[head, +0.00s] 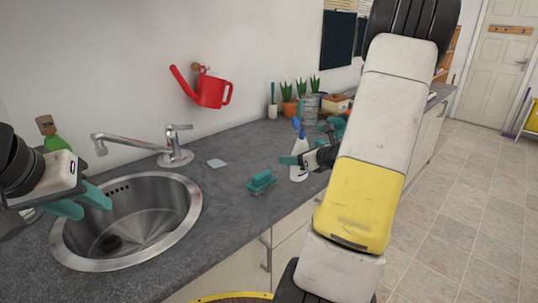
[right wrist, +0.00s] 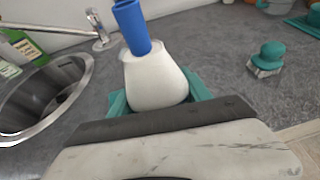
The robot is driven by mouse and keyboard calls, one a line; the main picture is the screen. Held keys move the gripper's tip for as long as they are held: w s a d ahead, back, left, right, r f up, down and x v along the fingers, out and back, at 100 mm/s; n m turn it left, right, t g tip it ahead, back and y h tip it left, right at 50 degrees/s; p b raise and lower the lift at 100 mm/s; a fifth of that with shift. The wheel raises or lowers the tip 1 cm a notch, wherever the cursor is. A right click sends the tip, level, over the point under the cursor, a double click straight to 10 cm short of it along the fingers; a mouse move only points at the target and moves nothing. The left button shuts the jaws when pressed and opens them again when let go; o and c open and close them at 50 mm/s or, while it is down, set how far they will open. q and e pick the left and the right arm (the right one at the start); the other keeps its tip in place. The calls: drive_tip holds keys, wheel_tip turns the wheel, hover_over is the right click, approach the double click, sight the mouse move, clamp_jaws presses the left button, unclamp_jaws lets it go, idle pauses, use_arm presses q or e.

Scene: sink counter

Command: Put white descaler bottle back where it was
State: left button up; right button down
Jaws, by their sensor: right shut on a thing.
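The white descaler bottle (head: 299,173) with a blue top stands upright in my right gripper (head: 304,161), over the counter to the right of the sink. In the right wrist view, the white bottle body (right wrist: 157,82) sits between the teal fingers, with its blue neck pointing up. The right gripper is shut on it. Whether the bottle's base touches the counter I cannot tell.
The round steel sink (head: 190,225) and tap (head: 175,150) are at left. A teal scrubbing brush (head: 262,181) lies on the counter left of the bottle. Potted plants (head: 289,107) and a grey canister (head: 308,108) stand behind. A green bottle (head: 57,142) stands at far left.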

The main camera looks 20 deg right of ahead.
drive_tip(key=shift+w+d+f, duration=0.8)
drive_tip(key=shift+w+d, duration=0.05)
drive_tip(key=shift+w, duration=1.35)
drive_tip(key=shift+w+d+f, duration=0.8)
drive_tip(key=shift+w, duration=1.45)
drive_tip(key=shift+w+d+f, duration=0.8)
drive_tip(key=shift+w+d, duration=0.05)
drive_tip(key=shift+w, duration=1.35)
drive_tip(key=shift+f, duration=0.15)
drive_tip(key=shift+c, duration=2.4)
unclamp_jaws()
